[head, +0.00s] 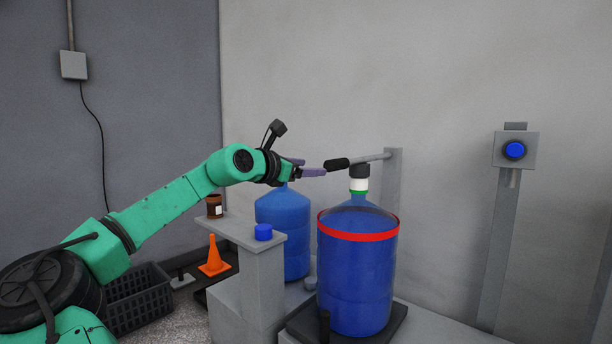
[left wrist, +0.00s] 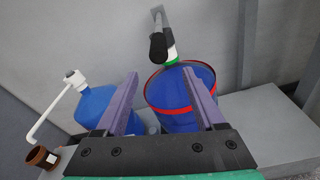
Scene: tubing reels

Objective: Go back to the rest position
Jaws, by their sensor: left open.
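My left gripper (head: 313,167) reaches in from the left in the head view, its purple fingers pointing right. In the left wrist view its two fingers (left wrist: 161,78) stand wide apart with nothing between their tips. A black handle (head: 337,164) on a grey bar lies just beyond the fingertips in the head view. In the left wrist view the handle (left wrist: 158,46) shows ahead of the fingers, apart from them. My right gripper is in neither view.
A blue jug with a red band (head: 357,268) stands below the bar; another blue jug (head: 284,222) stands behind a grey pedestal (head: 262,290) bearing a blue cap (head: 263,232). A brown jar (head: 214,206), orange cone (head: 213,258) and black crate (head: 139,300) are left. A blue button (head: 515,150) is right.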

